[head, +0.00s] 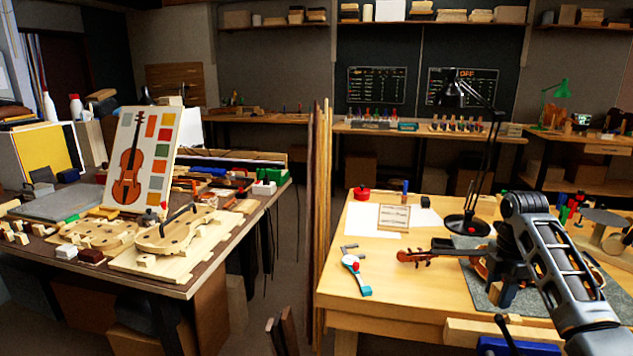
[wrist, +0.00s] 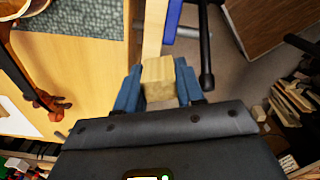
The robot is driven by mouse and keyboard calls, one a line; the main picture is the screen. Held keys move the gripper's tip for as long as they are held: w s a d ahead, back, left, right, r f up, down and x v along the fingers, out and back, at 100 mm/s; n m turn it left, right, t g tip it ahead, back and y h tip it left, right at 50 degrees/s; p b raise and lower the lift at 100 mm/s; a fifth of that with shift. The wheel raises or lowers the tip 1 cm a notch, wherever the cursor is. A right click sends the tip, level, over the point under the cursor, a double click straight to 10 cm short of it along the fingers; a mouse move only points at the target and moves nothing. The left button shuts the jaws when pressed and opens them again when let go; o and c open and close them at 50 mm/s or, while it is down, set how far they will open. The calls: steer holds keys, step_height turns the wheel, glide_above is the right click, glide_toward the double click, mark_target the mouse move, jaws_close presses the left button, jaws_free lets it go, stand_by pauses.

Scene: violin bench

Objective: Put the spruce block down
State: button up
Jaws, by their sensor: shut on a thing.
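My gripper (wrist: 157,84) is shut on a pale wooden block, the spruce block (wrist: 158,72), which sits between its two blue fingers in the wrist view. In the head view my gripper (head: 497,294) points down at the front part of the light wooden bench (head: 400,285), in front of the violin (head: 428,254). The wrist view shows the bench's front edge close by, with a pale wooden vise jaw (wrist: 154,28) just beyond the block. Whether the block touches anything below is unclear.
The violin lies on a grey mat (head: 455,283), partly hidden by my arm. A blue vise (head: 520,347) with a black handle (wrist: 206,50) juts from the bench front. A black lamp (head: 467,224) stands behind. Bare bench top lies left of my gripper.

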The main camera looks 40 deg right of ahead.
steer(key=w+a+f+m, duration=0.2)
steer(key=w+a+f, duration=0.15)
steer(key=a, duration=0.45)
steer(key=w+a+f+m, duration=0.2)
steer(key=w+a, duration=0.2)
steer(key=a, duration=0.3)
steer(key=w+a+f+m, duration=0.2)
steer(key=w+a+f, duration=0.15)
steer(key=a, duration=0.45)
steer(key=a+f+m, duration=0.3)
steer(key=a, duration=0.9)
steer(key=a+f+m, duration=0.3)
steer(key=a, duration=0.9)
